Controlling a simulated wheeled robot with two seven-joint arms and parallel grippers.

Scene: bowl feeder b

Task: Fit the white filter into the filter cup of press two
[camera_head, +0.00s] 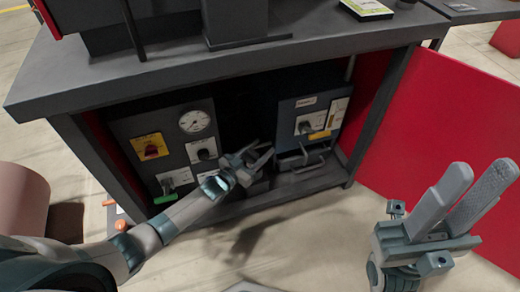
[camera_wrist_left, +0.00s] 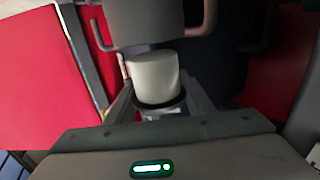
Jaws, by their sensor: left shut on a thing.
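The white filter (camera_wrist_left: 155,76) is a pale cylinder with a dark ring at its near end, seen in the left wrist view. My left gripper (camera_wrist_left: 155,100) is shut on it. Its far end is close under a dark rounded housing (camera_wrist_left: 142,22); I cannot tell if they touch or whether this is the filter cup. In the head view my left gripper (camera_head: 250,163) is inside the cabinet, left of the metal handles below a blue-grey panel (camera_head: 312,118). The filter is not clear there. My right gripper (camera_head: 483,188) is open and empty at the right.
The dark cabinet's tabletop edge (camera_head: 210,89) overhangs the left arm. A red panel (camera_head: 440,145) borders the right side.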

